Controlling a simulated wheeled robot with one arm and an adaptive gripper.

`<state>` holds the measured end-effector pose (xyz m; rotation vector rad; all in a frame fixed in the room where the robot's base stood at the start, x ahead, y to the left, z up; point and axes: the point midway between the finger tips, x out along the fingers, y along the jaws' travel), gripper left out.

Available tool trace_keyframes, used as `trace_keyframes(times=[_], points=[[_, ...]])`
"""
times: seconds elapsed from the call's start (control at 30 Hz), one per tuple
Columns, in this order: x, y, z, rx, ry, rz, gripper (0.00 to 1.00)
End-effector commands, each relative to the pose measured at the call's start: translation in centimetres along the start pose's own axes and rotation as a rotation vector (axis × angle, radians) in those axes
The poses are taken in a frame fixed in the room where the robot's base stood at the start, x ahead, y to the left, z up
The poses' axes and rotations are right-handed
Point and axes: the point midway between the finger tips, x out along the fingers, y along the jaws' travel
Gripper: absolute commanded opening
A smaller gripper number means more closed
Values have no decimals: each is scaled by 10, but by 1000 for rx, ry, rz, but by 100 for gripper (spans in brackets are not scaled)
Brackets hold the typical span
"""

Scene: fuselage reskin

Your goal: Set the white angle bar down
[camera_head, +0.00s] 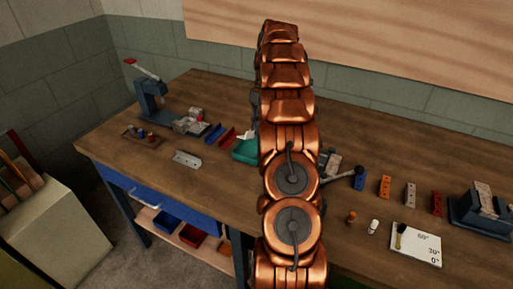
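I cannot tell for sure which piece is the white angle bar. A pale flat piece with holes (187,159) lies on the left part of the workbench. A pale grey block with holes (410,195) stands in a row on the right. A small white piece (247,136) shows at the teal bin (243,151), partly hidden by my copper arm. My arm stands upright across the middle of the view and hides my gripper, or nearly all of it. A dark part peeks out left of the arm. Whether the gripper holds anything is not visible.
A blue press with a red-tipped lever (150,98) stands at the back left. Blue, orange and red blocks (385,187) stand on the right, near a white angle card (416,243) and a dark fixture (482,210). The front left of the wooden bench (140,169) is clear.

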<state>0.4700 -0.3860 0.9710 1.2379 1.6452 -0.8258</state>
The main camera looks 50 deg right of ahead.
Motion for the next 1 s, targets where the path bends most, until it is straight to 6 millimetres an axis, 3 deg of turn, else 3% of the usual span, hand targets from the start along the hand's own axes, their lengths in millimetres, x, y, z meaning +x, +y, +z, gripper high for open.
trace_keyframes(times=[0.63,1.0], points=[[61,-1,24,3,4,-2,0],[68,0,28,1,1,0,0]])
